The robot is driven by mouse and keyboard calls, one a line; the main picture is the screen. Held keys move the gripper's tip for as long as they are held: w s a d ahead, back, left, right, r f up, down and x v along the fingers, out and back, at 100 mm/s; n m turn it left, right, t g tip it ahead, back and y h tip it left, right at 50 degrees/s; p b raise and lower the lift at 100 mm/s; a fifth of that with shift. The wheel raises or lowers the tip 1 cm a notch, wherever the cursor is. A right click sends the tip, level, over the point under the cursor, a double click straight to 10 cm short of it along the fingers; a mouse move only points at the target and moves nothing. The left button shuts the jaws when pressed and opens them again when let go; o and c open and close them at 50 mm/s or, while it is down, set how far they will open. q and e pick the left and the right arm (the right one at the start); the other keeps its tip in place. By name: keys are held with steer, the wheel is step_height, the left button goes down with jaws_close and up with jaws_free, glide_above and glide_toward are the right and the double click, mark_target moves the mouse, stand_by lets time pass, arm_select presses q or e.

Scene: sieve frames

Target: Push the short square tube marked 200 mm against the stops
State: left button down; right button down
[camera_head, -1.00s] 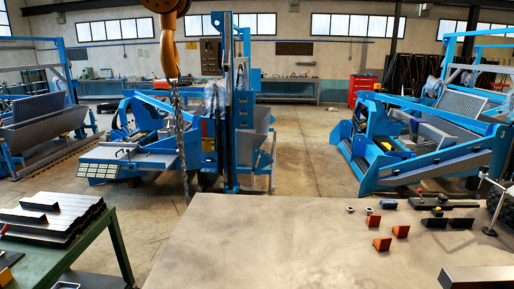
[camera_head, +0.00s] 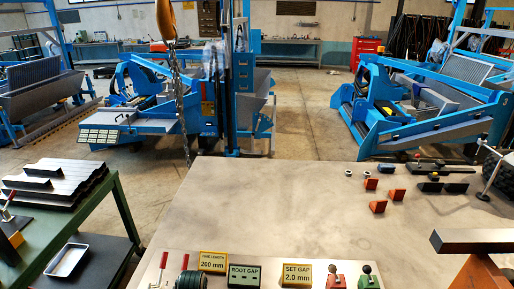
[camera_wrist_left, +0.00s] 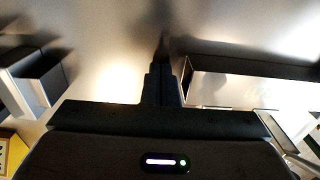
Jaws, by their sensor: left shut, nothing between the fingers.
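In the left wrist view my left gripper (camera_wrist_left: 164,78) is shut and empty, its fingers together over a pale surface. A dark square tube (camera_wrist_left: 225,56) with a pale, brightly lit side lies just right of the fingers; faint marks on that side cannot be read. A shorter dark square piece (camera_wrist_left: 38,76) with an open end lies to the left, apart from the fingers. Which one is the 200 mm tube I cannot tell. In the head view a sign (camera_head: 213,262) reads tube length 200 mm. Neither gripper shows there, and I cannot make out the stops for certain.
The table (camera_head: 270,210) has a clear middle. Orange blocks (camera_head: 378,207) and dark pieces (camera_head: 456,188) sit at its right. Signs and red and green levers (camera_head: 367,278) line the front. A green bench (camera_head: 110,190) stands left.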

arm_select(q)
step_height(320, 180, up, 3)
steer(key=shift+f+p, duration=0.2)
steer(key=shift+p, duration=0.3)
steer(key=shift+r, duration=2.15)
